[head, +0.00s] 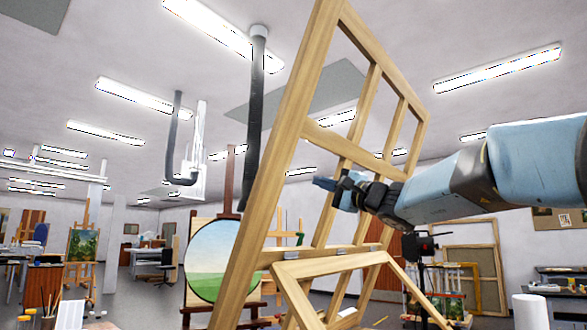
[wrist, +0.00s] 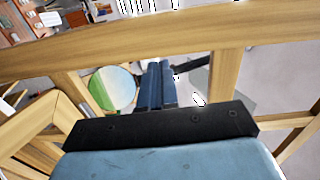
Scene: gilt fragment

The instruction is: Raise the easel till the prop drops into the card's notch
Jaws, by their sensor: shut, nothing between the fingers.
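The easel, a pale wooden frame (head: 287,130) with crossbars, leans steeply across the middle of the head view. A smaller hinged wooden frame (head: 335,262), which may be the prop, joins it low down at metal hinges. My gripper (head: 322,182) is shut and empty, with its fingertips among the easel's bars. In the wrist view its blue fingers (wrist: 155,85) lie close together near a wooden rail (wrist: 120,45). I cannot tell whether they touch the wood. I cannot make out a card or its notch in either view.
A round landscape painting (head: 208,258) stands on a darker easel behind, left of the frame. Dark ducts (head: 255,120) hang from the ceiling. A white cylinder (head: 529,312) stands at lower right, and brushes in a pot (head: 48,310) at lower left.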

